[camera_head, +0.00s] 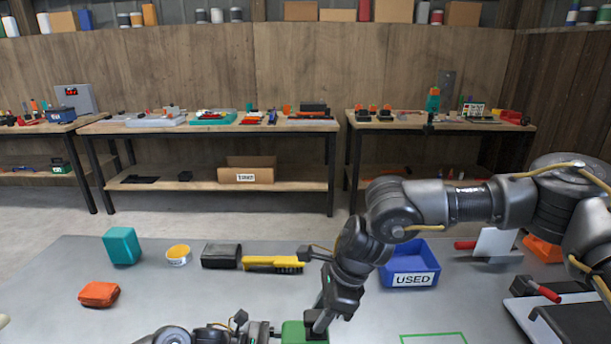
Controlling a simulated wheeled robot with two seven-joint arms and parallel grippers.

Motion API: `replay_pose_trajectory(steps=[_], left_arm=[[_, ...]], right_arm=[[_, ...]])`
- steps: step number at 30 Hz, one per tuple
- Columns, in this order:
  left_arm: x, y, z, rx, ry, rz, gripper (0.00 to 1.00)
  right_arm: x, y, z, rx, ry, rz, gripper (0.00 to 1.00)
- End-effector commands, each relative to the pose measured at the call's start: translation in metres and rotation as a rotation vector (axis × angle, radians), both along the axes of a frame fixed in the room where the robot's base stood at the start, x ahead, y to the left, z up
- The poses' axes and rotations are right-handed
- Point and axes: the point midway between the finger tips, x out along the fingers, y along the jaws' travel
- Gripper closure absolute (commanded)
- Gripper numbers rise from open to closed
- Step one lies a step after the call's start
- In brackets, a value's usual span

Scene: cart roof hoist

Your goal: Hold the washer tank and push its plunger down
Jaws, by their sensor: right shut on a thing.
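A green block-like thing (292,332), which looks like the washer tank, stands at the bottom edge of the view and is cut off by it. My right gripper (317,327) comes down onto it from above right and is shut on it, its fingers overlapping the green side. My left gripper (272,333) lies low at the tank's left side, pointing right. Its fingertips are too hidden to tell open from shut. I cannot make out the plunger.
On the grey table are a teal block (122,246), an orange pouch (99,294), a yellow-lidded tub (178,255), a black block (221,256), a yellow brush (272,264) and a blue USED bin (410,265). A green outline (433,337) marks clear table at front right.

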Motion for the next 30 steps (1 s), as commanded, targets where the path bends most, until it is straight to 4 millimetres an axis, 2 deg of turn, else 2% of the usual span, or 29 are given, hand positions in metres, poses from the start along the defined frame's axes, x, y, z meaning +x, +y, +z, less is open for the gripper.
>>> replay_pose_trajectory(steps=[27,28,30], left_arm=[[0.000,0.000,0.000,0.000,0.000,-0.001,0.62],[0.000,0.000,0.000,0.000,0.000,-0.001,0.62],[0.000,0.000,0.000,0.000,0.000,-0.001,0.62]], right_arm=[[0.000,-0.001,-0.011,-0.003,0.003,-0.001,0.87],[0.000,-0.001,-0.011,-0.003,0.002,-0.001,0.65],[0.000,-0.001,-0.011,-0.002,0.001,-0.001,0.56]])
